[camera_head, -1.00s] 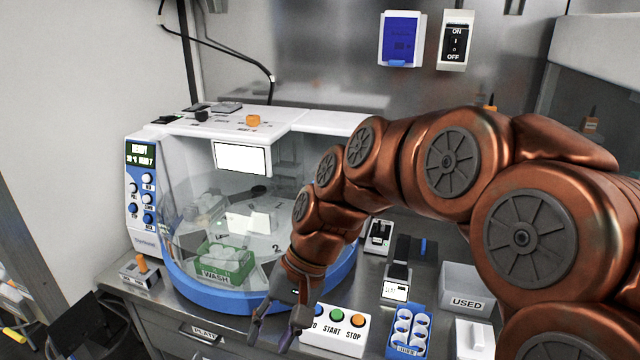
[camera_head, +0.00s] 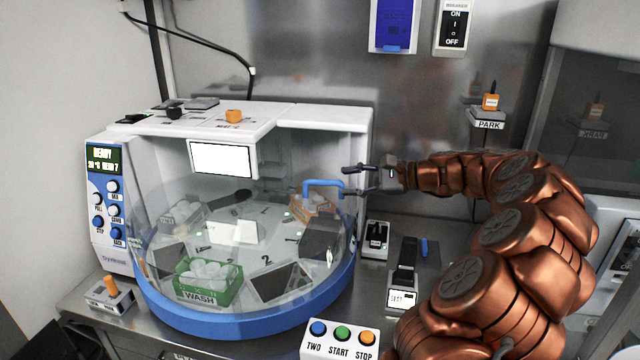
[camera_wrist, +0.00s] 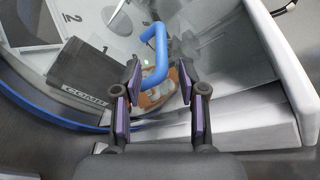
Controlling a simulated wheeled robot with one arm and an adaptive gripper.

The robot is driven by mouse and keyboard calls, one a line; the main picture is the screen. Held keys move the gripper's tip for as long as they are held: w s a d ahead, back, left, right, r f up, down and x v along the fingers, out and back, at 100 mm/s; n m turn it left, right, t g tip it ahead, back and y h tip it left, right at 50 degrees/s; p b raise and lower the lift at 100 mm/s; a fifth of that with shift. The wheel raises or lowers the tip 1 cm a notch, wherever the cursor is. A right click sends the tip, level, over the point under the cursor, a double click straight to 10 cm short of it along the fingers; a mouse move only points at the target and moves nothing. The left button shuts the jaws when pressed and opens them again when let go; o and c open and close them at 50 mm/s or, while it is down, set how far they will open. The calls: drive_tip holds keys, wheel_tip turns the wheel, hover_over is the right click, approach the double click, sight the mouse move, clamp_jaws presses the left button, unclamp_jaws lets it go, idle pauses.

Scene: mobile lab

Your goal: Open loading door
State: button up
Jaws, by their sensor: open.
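The loading door is the clear curved cover (camera_head: 200,225) on the front of the white and blue machine. Its blue bar handle (camera_head: 323,185) sticks out at the right side. My gripper (camera_head: 346,180) points left at the handle from the right, with its fingers spread. In the wrist view the blue handle (camera_wrist: 154,50) reaches between the two open fingers (camera_wrist: 153,88). I cannot tell whether either finger touches it. The door looks closed. Behind it are a numbered turntable, a green WASH rack (camera_head: 208,283) and a dark COMB box (camera_wrist: 92,76).
A button box (camera_head: 340,340) with TWO, START and STOP stands at the front. Small devices (camera_head: 404,272) sit on the bench right of the machine. An orange-topped PARK holder (camera_head: 489,112) is on the back wall. The machine's white side wall (camera_wrist: 275,60) is close to my gripper.

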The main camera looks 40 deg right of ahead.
sight(331, 182)
drive_tip(key=shift+p+x, duration=0.55)
drive_tip(key=shift+x, duration=3.25)
clamp_jaws()
